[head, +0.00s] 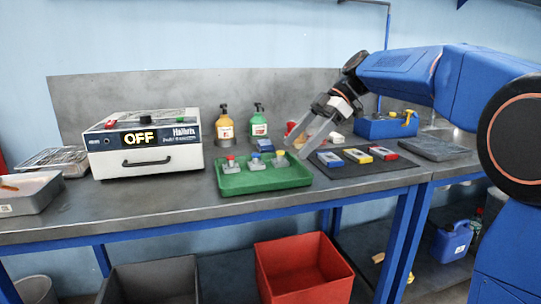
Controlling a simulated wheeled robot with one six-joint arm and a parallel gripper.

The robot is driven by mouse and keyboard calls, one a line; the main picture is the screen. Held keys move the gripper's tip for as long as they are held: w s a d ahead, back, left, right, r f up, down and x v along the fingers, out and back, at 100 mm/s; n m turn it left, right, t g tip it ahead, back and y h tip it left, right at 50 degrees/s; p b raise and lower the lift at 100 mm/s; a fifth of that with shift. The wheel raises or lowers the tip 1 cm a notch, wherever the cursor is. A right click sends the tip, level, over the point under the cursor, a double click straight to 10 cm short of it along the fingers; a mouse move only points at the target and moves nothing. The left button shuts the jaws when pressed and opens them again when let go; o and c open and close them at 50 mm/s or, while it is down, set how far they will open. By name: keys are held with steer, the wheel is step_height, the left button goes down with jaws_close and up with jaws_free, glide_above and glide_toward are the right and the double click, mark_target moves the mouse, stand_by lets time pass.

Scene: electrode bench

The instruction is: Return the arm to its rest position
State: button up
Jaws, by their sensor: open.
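My blue arm reaches in from the right over the bench. My gripper (312,134) is open and empty, tilted down and to the left above the bench. Its fingertips are near the right back edge of the green tray (290,182) in the picture; the height gap is hard to tell.
A white machine (150,160) reading OFF stands at left. Two pump bottles (225,128) stand at the back. A dark mat (375,169) with blue, yellow and red blocks lies right of the tray. A blue toolbox (384,129) sits behind. A red bin (303,291) is below the bench.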

steer(key=s+d+f+m+t+h, duration=0.2)
steer(key=s+d+f+m, duration=0.4)
steer(key=s, duration=0.4)
steer(key=s+d+f+m+t+h, duration=0.2)
steer(key=s+d+f+m, duration=0.5)
steer(key=s+f, duration=0.4)
steer(key=s+d+f+m+t+h, duration=0.3)
steer(key=s+d+f+m+h, duration=0.1)
steer(key=s+d+f+m, duration=0.3)
steer(key=s+d+f, duration=0.1)
steer(key=s+f, duration=0.1)
steer(key=s, duration=0.1)
steer(key=shift+s+h, duration=0.3)
steer(key=shift+s, duration=0.1)
